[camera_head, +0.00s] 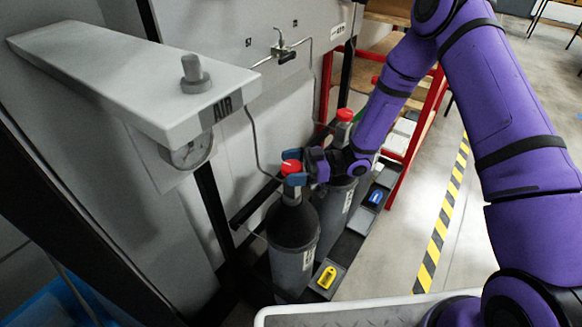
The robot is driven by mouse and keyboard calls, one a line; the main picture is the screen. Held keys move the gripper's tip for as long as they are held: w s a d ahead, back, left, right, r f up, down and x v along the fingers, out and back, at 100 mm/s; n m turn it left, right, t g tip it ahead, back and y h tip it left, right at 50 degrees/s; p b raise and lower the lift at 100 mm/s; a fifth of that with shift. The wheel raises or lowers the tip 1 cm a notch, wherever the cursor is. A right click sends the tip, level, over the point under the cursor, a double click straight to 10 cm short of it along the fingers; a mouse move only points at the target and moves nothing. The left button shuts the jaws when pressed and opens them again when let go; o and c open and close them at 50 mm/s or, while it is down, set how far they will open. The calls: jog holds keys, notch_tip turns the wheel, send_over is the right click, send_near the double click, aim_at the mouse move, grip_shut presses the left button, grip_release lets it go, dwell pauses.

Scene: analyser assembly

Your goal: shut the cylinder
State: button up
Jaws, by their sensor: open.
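The nearer gas cylinder (292,238) stands upright, grey with a dark shoulder. Its red valve knob (291,167) is on top. My gripper (292,168) reaches in from the right at the height of this knob. Its blue fingers are open, one on the far side and one on the near side of the knob. I cannot tell if they touch it. The valve neck below is partly hidden by the near finger. A second grey cylinder (333,207) stands just behind, with its own red knob (345,115), partly hidden by my arm.
A yellow item (326,277) and a blue item (375,197) lie by the cylinders. A red-framed rack (408,140) stands behind. The floor right of the striped line is clear.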

jog(key=shift+a, duration=0.2)
jog(key=c, duration=0.9)
